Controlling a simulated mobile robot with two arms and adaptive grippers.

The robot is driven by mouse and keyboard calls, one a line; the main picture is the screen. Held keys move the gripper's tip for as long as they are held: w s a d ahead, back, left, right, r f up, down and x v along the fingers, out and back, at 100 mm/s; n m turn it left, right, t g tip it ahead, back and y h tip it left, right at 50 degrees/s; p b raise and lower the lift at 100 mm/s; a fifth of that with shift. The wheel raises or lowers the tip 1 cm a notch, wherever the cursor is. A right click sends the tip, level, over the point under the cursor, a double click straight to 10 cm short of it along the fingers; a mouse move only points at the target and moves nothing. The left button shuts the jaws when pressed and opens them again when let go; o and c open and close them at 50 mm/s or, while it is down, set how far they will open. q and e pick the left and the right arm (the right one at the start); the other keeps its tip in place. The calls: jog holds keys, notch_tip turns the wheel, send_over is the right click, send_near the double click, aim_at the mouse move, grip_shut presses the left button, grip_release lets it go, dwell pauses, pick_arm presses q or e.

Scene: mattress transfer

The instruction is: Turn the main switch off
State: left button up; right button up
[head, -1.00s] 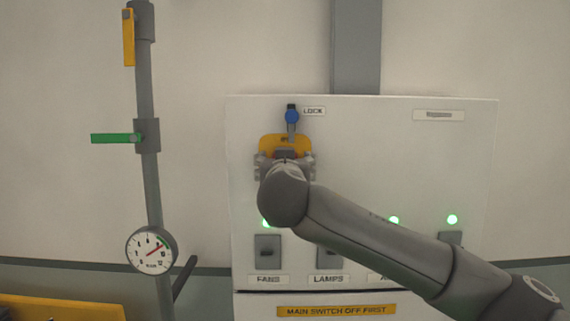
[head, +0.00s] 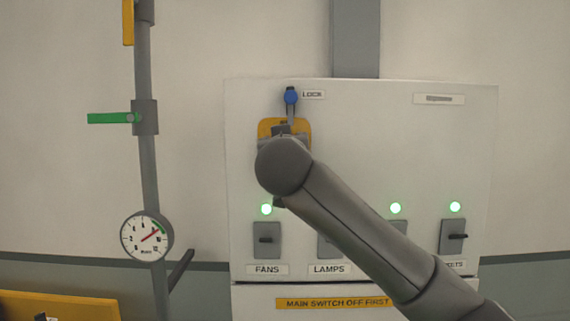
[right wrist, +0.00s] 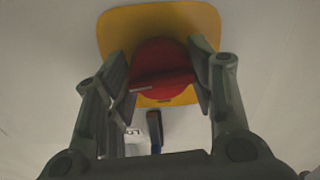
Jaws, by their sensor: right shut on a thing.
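The main switch is a red knob (right wrist: 160,68) on a yellow plate (right wrist: 135,22), seen in the right wrist view. My right gripper (right wrist: 165,82) is shut on the red knob, with a finger on each side of it. A short pale line shows on the left of the knob. In the head view the yellow plate (head: 266,128) is at the upper left of the white panel (head: 400,150); my right wrist hides the knob. A blue-topped lock piece (head: 291,96) stands just above the plate, beside the LOCK label. My left gripper is in neither view.
Below are grey switches labelled FANS (head: 266,240) and LAMPS (head: 327,243), with others to the right. The visible indicator lights (head: 395,208) are green. A pipe with a green handle (head: 110,118) and a gauge (head: 145,238) stands left of the panel.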

jog(key=shift+r+n+b, duration=0.15)
jog(key=shift+n+b, duration=0.15)
jog(key=shift+n, duration=1.9)
jog(key=shift+d, duration=0.1)
jog(key=o, duration=1)
jog(key=shift+o, duration=0.2)
jog(key=s, duration=1.2)
jog(key=shift+f, duration=0.2)
